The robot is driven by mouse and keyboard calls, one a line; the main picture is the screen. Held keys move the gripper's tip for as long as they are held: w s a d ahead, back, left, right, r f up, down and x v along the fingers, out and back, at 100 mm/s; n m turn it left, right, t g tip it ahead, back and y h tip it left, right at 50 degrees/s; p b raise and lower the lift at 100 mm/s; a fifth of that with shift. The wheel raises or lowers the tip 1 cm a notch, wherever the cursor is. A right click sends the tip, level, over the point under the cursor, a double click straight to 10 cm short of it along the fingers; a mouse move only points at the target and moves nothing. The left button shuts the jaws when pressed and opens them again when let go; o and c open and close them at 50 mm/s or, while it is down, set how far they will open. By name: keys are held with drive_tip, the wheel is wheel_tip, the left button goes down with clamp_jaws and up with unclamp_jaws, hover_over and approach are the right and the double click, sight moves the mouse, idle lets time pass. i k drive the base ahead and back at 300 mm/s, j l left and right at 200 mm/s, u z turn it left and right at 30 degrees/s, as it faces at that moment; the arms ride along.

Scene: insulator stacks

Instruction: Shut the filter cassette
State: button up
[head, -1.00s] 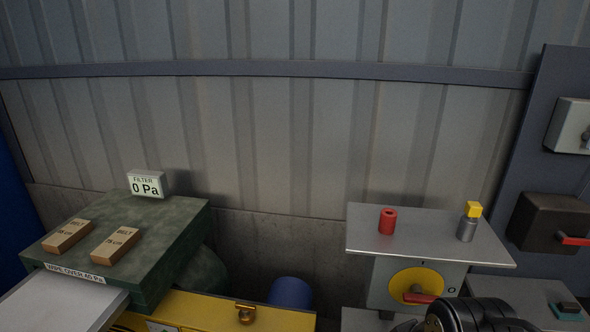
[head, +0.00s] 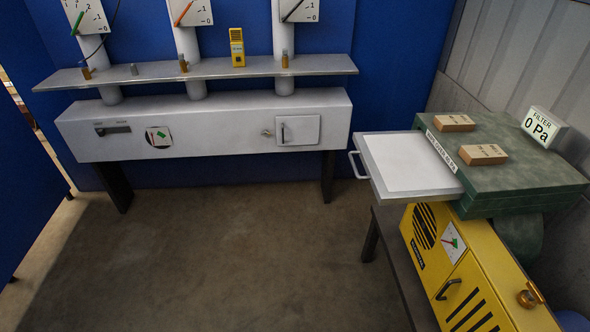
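The filter cassette (head: 408,163) is a flat white drawer with a grey frame and a bar handle (head: 356,166) at its left end. It sticks out well to the left from the dark green filter housing (head: 535,175) at the right of the head view. A label strip runs along the housing's edge above the cassette. A display block (head: 541,125) on the housing reads "FILTER 0 Pa". My gripper is not in view.
Two cardboard boxes (head: 453,122) (head: 483,154) lie on the housing. A yellow machine (head: 470,270) stands below it. A grey bench (head: 210,128) with gauges stands along the blue wall. The floor (head: 210,250) between is clear.

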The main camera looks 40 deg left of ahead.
sight(403, 167)
drive_tip(key=u, duration=1.15)
drive_tip(key=i+j+u, duration=0.2)
drive_tip(key=u, duration=0.25)
drive_tip(key=i+j+u, duration=0.15)
drive_tip(key=u, duration=0.3)
drive_tip(key=i+u, duration=0.25)
drive_tip(key=u, duration=0.15)
